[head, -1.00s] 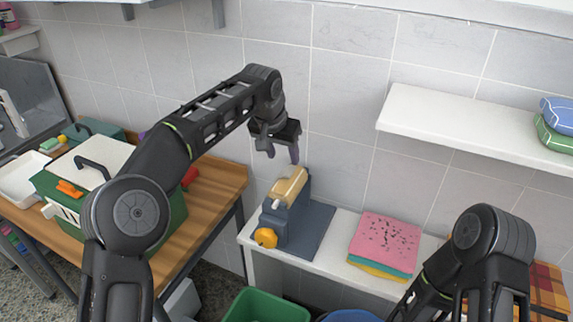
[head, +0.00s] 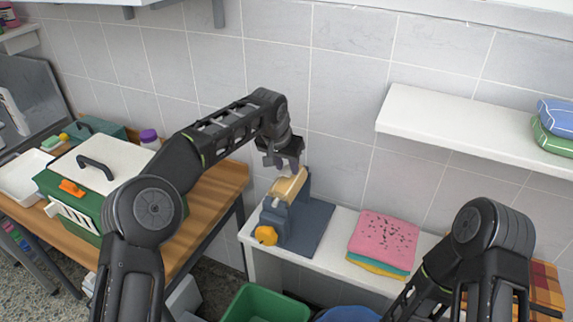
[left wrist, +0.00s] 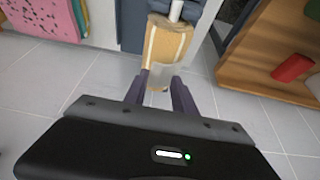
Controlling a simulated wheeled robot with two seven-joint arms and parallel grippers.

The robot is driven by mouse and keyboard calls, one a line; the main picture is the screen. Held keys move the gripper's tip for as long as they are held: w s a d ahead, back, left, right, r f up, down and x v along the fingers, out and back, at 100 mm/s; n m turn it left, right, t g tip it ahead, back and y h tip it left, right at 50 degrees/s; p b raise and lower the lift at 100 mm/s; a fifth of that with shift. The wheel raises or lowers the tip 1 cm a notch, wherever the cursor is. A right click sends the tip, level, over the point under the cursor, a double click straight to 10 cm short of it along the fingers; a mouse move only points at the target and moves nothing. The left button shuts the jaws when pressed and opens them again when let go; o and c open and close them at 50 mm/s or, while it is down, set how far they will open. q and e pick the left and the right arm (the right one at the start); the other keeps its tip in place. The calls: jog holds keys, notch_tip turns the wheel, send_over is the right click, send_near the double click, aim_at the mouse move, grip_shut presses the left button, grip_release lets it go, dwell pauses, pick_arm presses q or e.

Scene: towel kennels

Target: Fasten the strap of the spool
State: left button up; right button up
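The spool (head: 287,186) is a tan roll on a blue-grey stand (head: 305,225) with an orange knob (head: 266,235). It also shows in the left wrist view (left wrist: 165,45), with a pale grey flap (left wrist: 165,75) near its end that may be the strap. My left gripper (head: 283,170) is just above the spool, pointing down. In the left wrist view its two purple-grey fingers (left wrist: 160,88) are apart, on either side of the flap; I cannot tell whether they touch it. My right arm shows at the lower right, but its gripper is not visible.
Folded pink, teal and yellow towels (head: 385,243) lie right of the stand on the white bench (head: 335,255). A wall shelf (head: 465,125) juts out at right. A green bin (head: 265,305) stands below. A green carrier (head: 85,175) sits on the wooden table (head: 215,195) at left.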

pick_arm(q)
grip_shut()
jog(key=shift+s+d+f+m+t+y+b, duration=0.3)
jog(key=shift+d+f+y+b, duration=0.25)
jog(key=shift+y+b, duration=0.3)
jog(key=shift+d+y+b, duration=0.1)
jog(key=shift+y+b, duration=0.25)
jog(key=shift+y, duration=0.1)
jog(key=shift+o, duration=2.4)
grip_release()
jog(key=shift+r, duration=0.15)
